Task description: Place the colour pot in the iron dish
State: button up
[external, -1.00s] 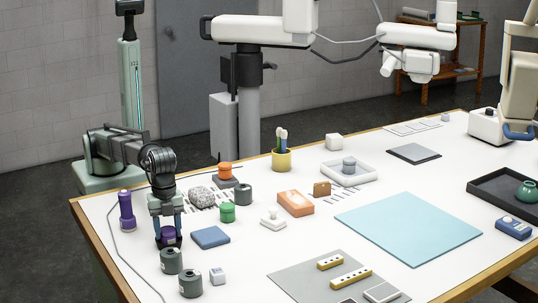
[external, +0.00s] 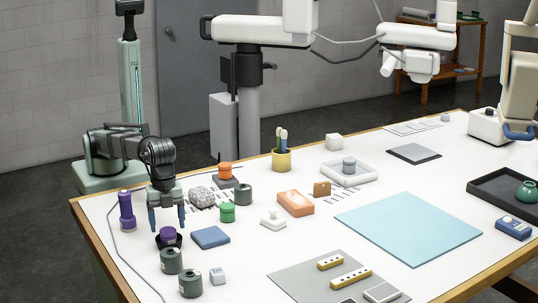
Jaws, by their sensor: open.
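A small purple pot (external: 168,234), which looks like the colour pot, sits inside a dark round dish (external: 158,242), which looks like the iron dish, at the table's left front. The pot's lower part is hidden by the dish rim. My gripper (external: 167,221) is open and empty just above the pot, its two fingers pointing down on either side and apart from it.
A purple bottle (external: 126,211) stands to the left. Grey-green canisters (external: 171,261) stand in front, and a blue block (external: 210,237) lies to the right. A cable runs along the left edge.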

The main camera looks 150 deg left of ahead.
aim_at(168, 230)
notch_tip(168, 230, up, 10)
jog(key=shift+f, duration=0.25)
